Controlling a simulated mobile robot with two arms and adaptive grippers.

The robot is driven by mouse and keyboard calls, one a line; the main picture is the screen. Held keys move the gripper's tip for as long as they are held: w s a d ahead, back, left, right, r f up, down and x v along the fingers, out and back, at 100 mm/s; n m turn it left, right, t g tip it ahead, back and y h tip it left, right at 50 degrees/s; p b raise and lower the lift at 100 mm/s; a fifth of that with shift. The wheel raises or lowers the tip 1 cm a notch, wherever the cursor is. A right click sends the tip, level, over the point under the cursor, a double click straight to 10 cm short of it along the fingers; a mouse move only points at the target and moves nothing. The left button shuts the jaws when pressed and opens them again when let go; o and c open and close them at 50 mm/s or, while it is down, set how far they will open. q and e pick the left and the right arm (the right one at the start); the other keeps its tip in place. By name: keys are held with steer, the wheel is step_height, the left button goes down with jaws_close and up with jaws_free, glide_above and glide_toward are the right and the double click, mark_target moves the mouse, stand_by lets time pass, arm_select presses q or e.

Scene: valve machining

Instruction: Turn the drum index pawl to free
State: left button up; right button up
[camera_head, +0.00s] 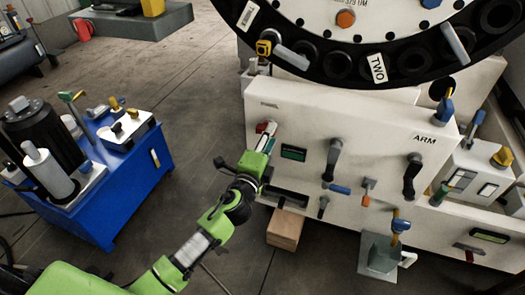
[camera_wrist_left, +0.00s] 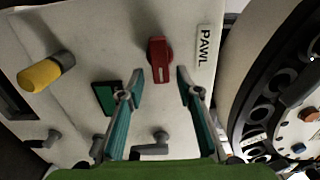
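The pawl control is a small red knob (camera_head: 265,127) at the upper left of the white machine panel (camera_head: 300,110). In the left wrist view the red knob (camera_wrist_left: 157,58) has its long ridge running up and down the picture, beside a white label (camera_wrist_left: 203,47) reading PAWL. My left gripper (camera_head: 264,142) is close to it in the head view, partly covering it. In the wrist view the left gripper (camera_wrist_left: 157,82) is open, its teal fingers on either side of the knob's lower end with gaps showing. Contact is not visible. My right gripper is out of view.
A large black-rimmed drum (camera_head: 345,68) overhangs the panel. Grey levers (camera_head: 333,155) and a green display (camera_head: 293,153) sit right of the knob. A yellow-tipped knob (camera_wrist_left: 45,72) sticks out in the wrist view. A blue unit (camera_head: 115,175) stands left; floor between is clear.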

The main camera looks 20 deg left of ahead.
arm_select(q)
steer(key=s, duration=0.9)
steer(key=shift+s+a, duration=0.2)
steer(key=shift+s, duration=0.05)
